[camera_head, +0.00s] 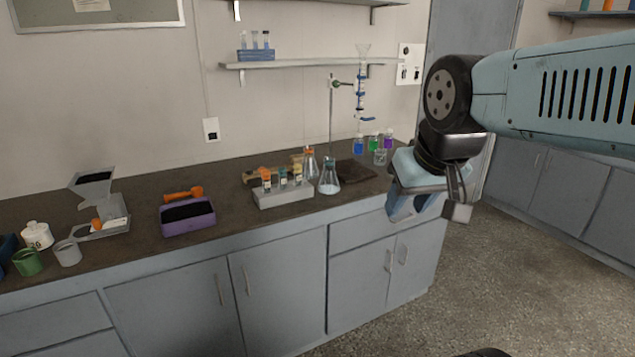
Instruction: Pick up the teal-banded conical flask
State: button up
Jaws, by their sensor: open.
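Two clear conical flasks stand upright near the right part of the bench. The front flask (329,181) has pale contents and a faint bluish tint. The rear flask (311,164) has an orange-brown mark near its neck. The bands are too small to make out, so I cannot tell for sure which one is teal-banded. My gripper (428,208) is open, with nothing visible between its fingers. It hangs pointing down to the right of both flasks, apart from them, and appears in front of the bench's right end.
A grey rack (284,197) with several coloured-top vials sits left of the front flask. A burette stand (332,118) rises behind the flasks. A purple tray (188,219) is farther left.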

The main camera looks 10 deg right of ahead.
aim_at(328, 184)
jog(key=u, duration=0.05)
jog(key=i, duration=0.95)
jog(key=z, duration=0.1)
